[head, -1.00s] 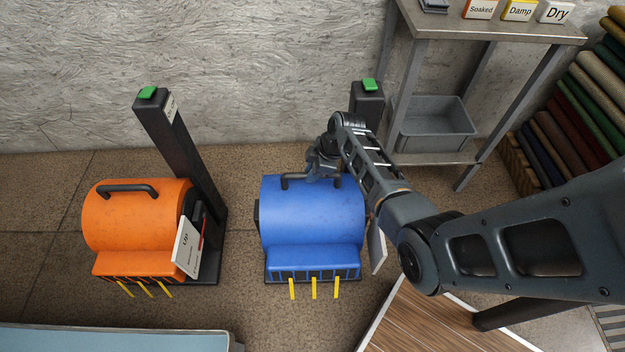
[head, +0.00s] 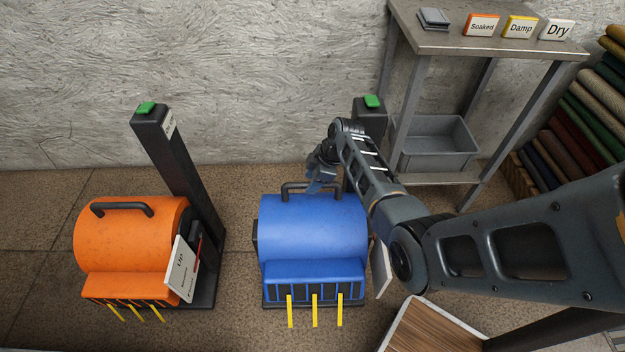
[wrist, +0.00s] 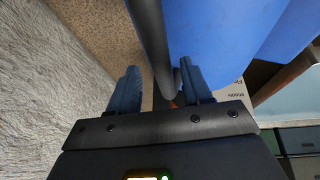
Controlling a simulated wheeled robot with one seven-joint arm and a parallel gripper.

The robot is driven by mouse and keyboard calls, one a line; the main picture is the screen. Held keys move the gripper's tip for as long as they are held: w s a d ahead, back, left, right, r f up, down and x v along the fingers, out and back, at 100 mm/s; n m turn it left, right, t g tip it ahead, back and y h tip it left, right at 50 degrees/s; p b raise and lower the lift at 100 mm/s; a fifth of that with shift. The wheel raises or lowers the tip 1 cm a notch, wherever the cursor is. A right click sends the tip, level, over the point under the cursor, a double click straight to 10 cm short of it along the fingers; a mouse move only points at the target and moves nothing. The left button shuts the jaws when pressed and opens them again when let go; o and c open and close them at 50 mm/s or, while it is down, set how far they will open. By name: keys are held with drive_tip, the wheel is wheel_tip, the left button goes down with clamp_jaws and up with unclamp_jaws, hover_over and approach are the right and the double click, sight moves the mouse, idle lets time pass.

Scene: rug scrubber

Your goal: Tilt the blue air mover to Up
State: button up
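The blue air mover (head: 312,228) stands on the floor at the middle of the head view, its grille and yellow streamers facing me. Its black handle (head: 296,185) stands up at the drum's rear top edge. My gripper (head: 320,180) is at the handle's right part, just behind the drum. In the wrist view the dark handle bar (wrist: 152,45) runs between my two blue fingers (wrist: 162,88). The fingers are spread, with a clear gap on the left finger's side; the right finger is close to the bar. The mover's white label card (head: 381,272) is mostly hidden by my arm.
An orange air mover (head: 130,240) stands to the left, with its card and a green-topped post (head: 165,150). A metal table (head: 470,42) with word blocks and a grey bin (head: 437,137) is behind right. Rolled rugs (head: 575,115) are at far right. A wood-topped board (head: 430,330) is near front.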

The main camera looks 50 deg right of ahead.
drive_tip(key=p+v, duration=0.2)
drive_tip(key=v, duration=0.5)
drive_tip(key=shift+s+r, duration=0.15)
drive_tip(key=shift+r, duration=0.2)
drive_tip(key=shift+c, duration=0.5)
